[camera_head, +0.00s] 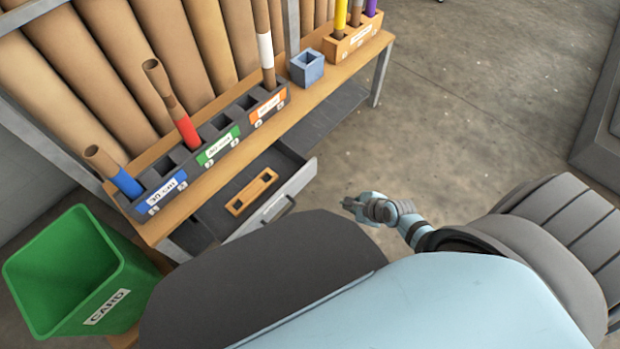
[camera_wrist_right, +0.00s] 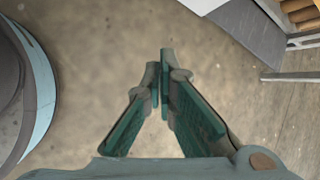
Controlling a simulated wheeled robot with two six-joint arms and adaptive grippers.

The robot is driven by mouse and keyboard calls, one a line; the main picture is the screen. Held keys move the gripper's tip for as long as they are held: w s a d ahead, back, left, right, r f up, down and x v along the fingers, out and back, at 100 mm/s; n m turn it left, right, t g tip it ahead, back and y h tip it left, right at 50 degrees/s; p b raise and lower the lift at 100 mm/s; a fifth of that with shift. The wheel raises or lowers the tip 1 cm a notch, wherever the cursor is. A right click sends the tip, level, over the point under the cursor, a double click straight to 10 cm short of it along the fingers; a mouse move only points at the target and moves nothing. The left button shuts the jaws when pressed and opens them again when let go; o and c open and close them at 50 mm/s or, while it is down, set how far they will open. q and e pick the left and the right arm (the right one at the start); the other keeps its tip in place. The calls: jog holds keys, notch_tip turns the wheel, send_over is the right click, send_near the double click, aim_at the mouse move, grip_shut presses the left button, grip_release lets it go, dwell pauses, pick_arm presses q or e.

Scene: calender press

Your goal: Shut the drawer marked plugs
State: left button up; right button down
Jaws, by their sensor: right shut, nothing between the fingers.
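A grey drawer (camera_head: 300,178) stands pulled out below the wooden bench top. A wooden piece with dark square openings (camera_head: 251,191) shows at the drawer. The drawer front has a handle and a pale label, but I cannot read it from here; my own body hides part of its near end. My right gripper (camera_head: 350,204) is to the right of the drawer front, apart from it, over the floor. In the right wrist view my right gripper (camera_wrist_right: 163,85) has its fingertips together with nothing between them. My left gripper is out of view.
The bench top (camera_head: 325,84) carries racks with coloured tubes and a small blue-grey box (camera_head: 307,67). Large brown rolls (camera_head: 75,65) stand behind. A green bin (camera_head: 65,270) marked CARD is at the left. The floor (camera_head: 470,110) right of the bench is clear.

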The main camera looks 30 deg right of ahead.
jog(key=w+a+m+t+y+b, duration=0.1)
jog(key=w+a+m+y+b, duration=0.15)
jog(key=w+m, duration=0.3)
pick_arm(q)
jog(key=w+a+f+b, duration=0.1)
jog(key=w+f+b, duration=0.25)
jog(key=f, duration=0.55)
pick_arm(e)
jog(key=b, duration=0.6)
send_near(298, 181)
jog(key=shift+h, duration=0.35)
jog(key=x, duration=0.5)
jog(key=shift+s+a, duration=0.15)
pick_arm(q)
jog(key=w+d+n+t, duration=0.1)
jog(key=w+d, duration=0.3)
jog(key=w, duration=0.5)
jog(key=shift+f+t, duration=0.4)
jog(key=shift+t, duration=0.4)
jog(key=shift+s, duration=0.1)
